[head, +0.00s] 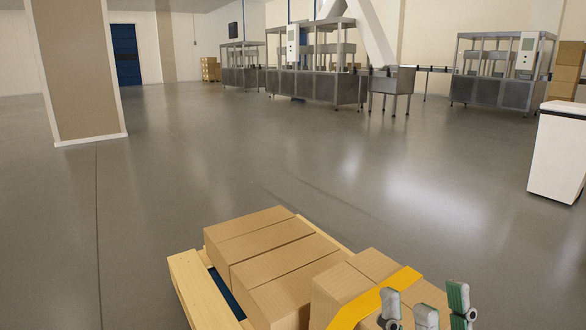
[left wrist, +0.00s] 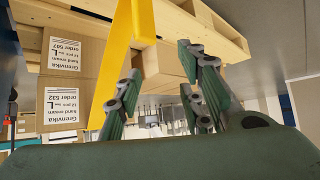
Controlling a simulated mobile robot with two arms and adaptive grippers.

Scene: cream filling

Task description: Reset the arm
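The arms themselves are mostly hidden.
Brown cartons (head: 295,290) sit on a wooden pallet (head: 200,292) just ahead; labelled cartons (left wrist: 70,58) show in the wrist view. A yellow strip (head: 372,302) crosses by them. A white cabinet (head: 556,155), a pillar (head: 82,75) and steel machines (head: 318,85) stand beyond open floor.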

